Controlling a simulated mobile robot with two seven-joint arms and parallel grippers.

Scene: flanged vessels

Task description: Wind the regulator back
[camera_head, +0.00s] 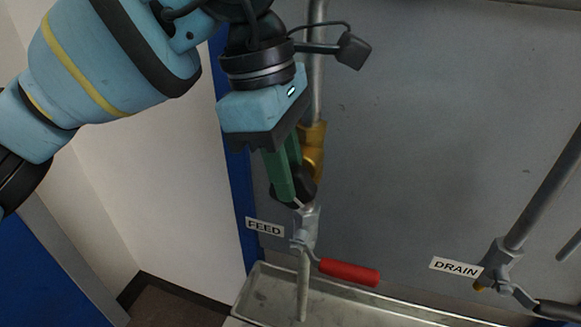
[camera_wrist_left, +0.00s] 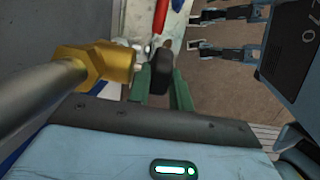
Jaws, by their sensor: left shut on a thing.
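The regulator is a brass body (camera_head: 314,148) on the feed pipe with a black knob (camera_head: 306,186). In the left wrist view the brass body (camera_wrist_left: 108,64) is left of the black knob (camera_wrist_left: 162,70). My left gripper (camera_head: 289,180) has green fingers, shut on the knob with one finger on each side. In the left wrist view the fingers (camera_wrist_left: 161,92) straddle the knob, which hides part of what is behind it.
Below the regulator are the FEED label (camera_head: 265,227), a valve with a red handle (camera_head: 349,272) and a metal trough (camera_head: 345,309). A DRAIN label (camera_head: 456,267) and a dark-handled valve (camera_head: 498,267) are at the right. The grey panel (camera_head: 430,130) between the pipes is bare.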

